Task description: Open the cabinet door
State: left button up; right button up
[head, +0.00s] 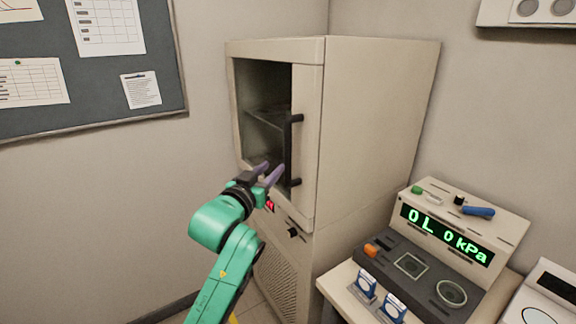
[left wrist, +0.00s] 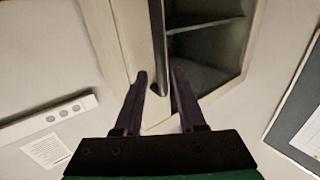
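The beige cabinet (head: 370,120) stands in the corner. Its front door (head: 308,100) has a dark window and looks shut. A black vertical bar handle (head: 290,150) sits on the right part of the door; it also shows in the left wrist view (left wrist: 158,40). My left gripper (head: 272,171) is in front of the door near the handle's lower end, its purple fingers apart. In the left wrist view the handle's end appears between the open fingertips (left wrist: 160,76), with gaps on both sides. Whether the handle lies within the fingers' depth is unclear. My right gripper is out of view.
A console (head: 440,250) with a green display stands on a table right of the cabinet, with small blue-and-white items (head: 366,284) at its front edge. A notice board (head: 90,60) hangs on the left wall. The floor left of the cabinet is clear.

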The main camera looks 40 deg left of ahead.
aim_at(287, 154)
pick_arm(q)
jog(key=x, duration=1.1)
jog(key=shift+w, duration=0.15)
jog(key=shift+c, duration=0.2)
grip_shut()
dwell(0.6)
